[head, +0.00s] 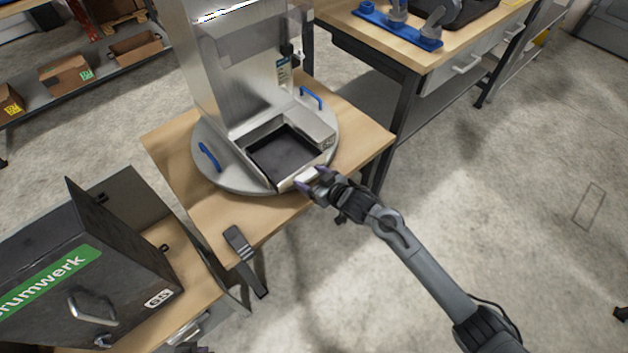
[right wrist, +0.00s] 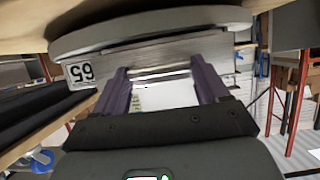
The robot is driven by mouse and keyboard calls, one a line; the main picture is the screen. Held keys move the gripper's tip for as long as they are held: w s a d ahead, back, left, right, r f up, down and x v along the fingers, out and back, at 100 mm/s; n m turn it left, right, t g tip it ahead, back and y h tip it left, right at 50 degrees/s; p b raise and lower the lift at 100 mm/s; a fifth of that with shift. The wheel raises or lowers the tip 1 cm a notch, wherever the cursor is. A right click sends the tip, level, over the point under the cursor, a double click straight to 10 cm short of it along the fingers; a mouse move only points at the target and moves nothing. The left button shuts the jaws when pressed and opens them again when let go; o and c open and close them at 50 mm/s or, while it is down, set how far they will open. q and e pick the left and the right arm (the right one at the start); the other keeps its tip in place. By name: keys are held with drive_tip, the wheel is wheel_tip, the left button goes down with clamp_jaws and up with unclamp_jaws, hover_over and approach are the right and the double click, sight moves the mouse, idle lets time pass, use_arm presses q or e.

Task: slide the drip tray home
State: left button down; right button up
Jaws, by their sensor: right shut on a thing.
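The drip tray (head: 284,156) is a dark, shallow tray in the metal base of the dispenser (head: 235,70). Its pale front edge shows near the rim of the round grey turntable (head: 210,170). My right gripper (head: 309,181) is at that front edge, its purple fingers shut on it. In the right wrist view the fingers (right wrist: 162,90) stand on both sides of a pale front piece of the tray (right wrist: 165,95), below the turntable rim. How far the tray is in is hard to tell.
The turntable has blue handles (head: 209,157) and stands on a wooden table (head: 170,140). A dark cabinet (head: 80,270) with a green label stands at the lower left. A workbench (head: 440,50) with blue fixtures is at the back right.

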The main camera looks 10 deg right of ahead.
sight(303, 171)
drive_tip(key=shift+w+a+b, duration=0.25)
drive_tip(key=shift+w+a, duration=0.15)
drive_tip(key=shift+w, duration=0.35)
drive_tip(key=shift+w+a+b, duration=0.25)
drive_tip(key=shift+w+a, duration=0.1)
drive_tip(key=shift+w, duration=0.35)
drive_tip(key=o, duration=1.9)
drive_tip(key=shift+w+r, duration=0.1)
drive_tip(key=shift+c, duration=0.2)
